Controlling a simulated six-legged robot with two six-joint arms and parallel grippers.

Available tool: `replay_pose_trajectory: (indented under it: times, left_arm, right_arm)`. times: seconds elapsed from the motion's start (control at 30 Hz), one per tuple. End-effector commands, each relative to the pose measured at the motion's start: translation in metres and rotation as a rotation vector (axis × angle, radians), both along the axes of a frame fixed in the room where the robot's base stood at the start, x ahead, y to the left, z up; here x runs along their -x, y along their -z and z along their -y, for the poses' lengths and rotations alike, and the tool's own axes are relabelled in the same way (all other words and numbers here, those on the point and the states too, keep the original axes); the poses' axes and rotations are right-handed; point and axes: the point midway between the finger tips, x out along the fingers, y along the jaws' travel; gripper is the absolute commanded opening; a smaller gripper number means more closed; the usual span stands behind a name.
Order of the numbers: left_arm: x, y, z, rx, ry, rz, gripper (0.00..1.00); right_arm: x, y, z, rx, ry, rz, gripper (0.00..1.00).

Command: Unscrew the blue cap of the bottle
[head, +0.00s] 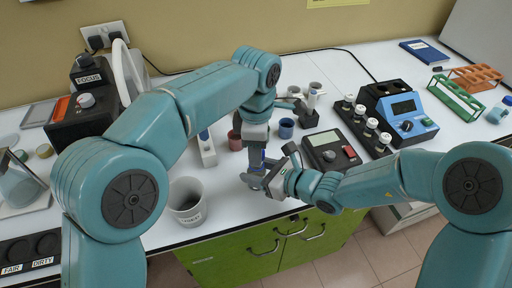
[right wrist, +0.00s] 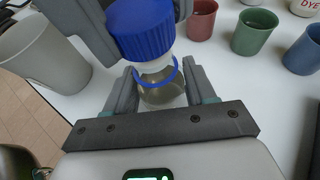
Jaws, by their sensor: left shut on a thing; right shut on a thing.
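The bottle (right wrist: 165,97) is small and clear, with a blue ring round its neck. It stands between the fingers of my right gripper (right wrist: 160,98), which is shut on its body. The ribbed blue cap (right wrist: 142,32) is above the neck, and a pale band of neck shows between cap and ring. I cannot tell whether the threads still engage. My left gripper (right wrist: 132,28) is shut on the cap from above, one grey finger on each side. In the head view, my left gripper (head: 256,172) and right gripper (head: 282,180) meet near the table's front edge, mostly hiding the bottle.
A grey cup (head: 187,208) stands left of the grippers. A red cup (head: 235,142) and a blue cup (head: 286,128) stand behind; a green cup (right wrist: 255,33) shows in the wrist view. A dark device (head: 325,143) is close on the right. Tube racks (head: 457,98) are farther right.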

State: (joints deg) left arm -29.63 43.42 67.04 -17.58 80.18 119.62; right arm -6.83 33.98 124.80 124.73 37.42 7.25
Motion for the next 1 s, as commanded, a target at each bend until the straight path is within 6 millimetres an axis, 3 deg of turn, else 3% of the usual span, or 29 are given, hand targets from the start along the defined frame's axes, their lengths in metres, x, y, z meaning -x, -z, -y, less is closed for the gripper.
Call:
replay_pose_trajectory:
  times: [0.3,0.57,0.6,0.67,1.0]
  left_arm:
    - [0.000,-0.036,0.001,0.001,0.001,0.002,0.03]
    - [0.000,-0.040,0.000,0.000,0.001,0.000,0.03]
    - [0.000,-0.040,0.000,0.000,0.001,0.000,0.03]
    - [0.000,-0.040,0.000,0.000,0.001,0.000,0.03]
    - [0.000,-0.039,0.000,0.000,0.000,0.000,0.03]
  right_arm:
    - [0.000,0.000,0.000,-0.001,0.000,0.001,0.00]
    - [0.000,-0.001,0.000,-0.001,0.000,0.001,0.00]
    - [0.000,0.000,0.000,-0.001,0.000,0.001,0.65]
    - [0.000,0.000,0.000,-0.001,0.000,0.001,0.84]
    - [0.001,-0.002,0.003,-0.001,0.001,0.001,0.85]
